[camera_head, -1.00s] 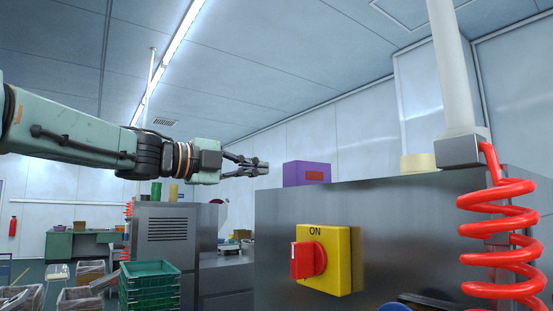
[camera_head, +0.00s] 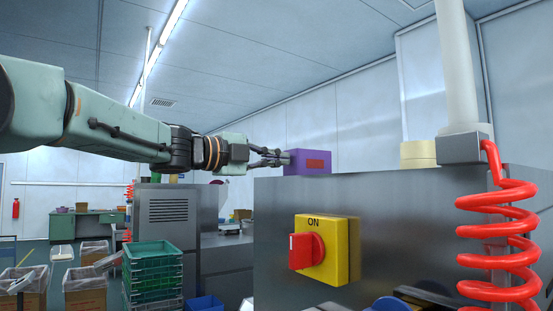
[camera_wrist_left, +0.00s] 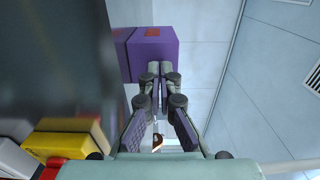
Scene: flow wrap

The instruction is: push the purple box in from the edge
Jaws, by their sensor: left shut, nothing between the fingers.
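The purple box (camera_head: 309,161) with a red patch stands on top of the grey metal cabinet (camera_head: 300,205), at its left end. My left gripper (camera_head: 285,158) is shut and empty. In the head view its fingertips are at the left side of the box. In the left wrist view the box (camera_wrist_left: 152,50) is just ahead of the shut fingertips (camera_wrist_left: 160,66), which seem to touch its face. My right gripper is not in view.
A yellow switch box (camera_head: 338,250) with a red knob sits on the cabinet front. A red coiled hose (camera_head: 497,240) hangs beside a white post. Green crates (camera_head: 152,275) are stacked at lower left.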

